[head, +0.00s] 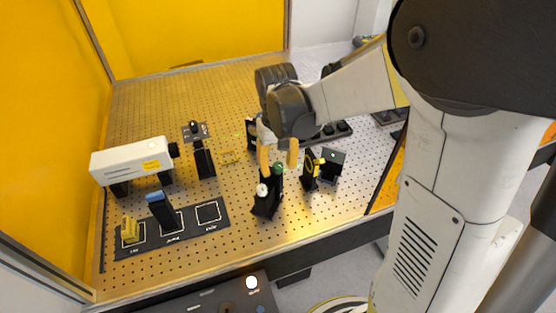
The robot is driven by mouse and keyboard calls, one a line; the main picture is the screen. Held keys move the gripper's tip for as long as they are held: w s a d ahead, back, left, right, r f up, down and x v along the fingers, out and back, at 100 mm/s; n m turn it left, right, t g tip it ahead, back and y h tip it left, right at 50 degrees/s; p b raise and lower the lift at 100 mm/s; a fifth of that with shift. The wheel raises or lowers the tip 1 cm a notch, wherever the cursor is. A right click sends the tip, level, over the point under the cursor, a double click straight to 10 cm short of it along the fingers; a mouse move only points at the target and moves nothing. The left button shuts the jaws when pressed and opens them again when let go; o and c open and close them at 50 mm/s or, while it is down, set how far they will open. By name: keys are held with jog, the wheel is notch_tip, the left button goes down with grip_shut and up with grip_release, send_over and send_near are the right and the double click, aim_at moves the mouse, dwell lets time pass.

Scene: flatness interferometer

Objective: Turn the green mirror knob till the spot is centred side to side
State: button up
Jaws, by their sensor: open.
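The green mirror knob (278,168) stands upright on a black mount (266,206) near the middle of the breadboard. A white knob (262,189) sits on the same mount, to its left. My gripper (278,156) points down with its two yellow fingers apart, just over the green knob. One finger shows on each side of the knob's top; whether they touch it cannot be told. A small black box (332,164) to the right has a small pale green mark on its face. I cannot tell from this view whether that mark is the spot or where it is centred.
A white laser-like housing (132,160) stands at left. A black tray (188,225) with marked squares holds a yellow piece (130,231) and a blue-topped piece (161,211). A yellow-ringed black mount (311,171) stands close to the right of the gripper. The perforated breadboard (320,207) is clear in front.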

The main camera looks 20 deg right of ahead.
notch_tip(320, 180, up, 12)
jog(key=shift+a, duration=0.15)
dwell(0.4)
notch_tip(320, 180, up, 11)
jog(key=p, duration=0.9)
send_over(278, 165)
dwell(0.5)
jog(key=s+f+t+b, duration=0.3)
jog(key=s+f+b, duration=0.3)
jog(key=f+b, duration=0.4)
jog(key=s+f+t+b, duration=0.4)
jog(key=s+f+b, duration=0.2)
jog(key=f+b, duration=0.3)
notch_tip(278, 165, down, 4)
jog(key=shift+s+r+b, duration=0.2)
jog(key=shift+s+b, duration=0.1)
jog(key=shift+b, duration=0.05)
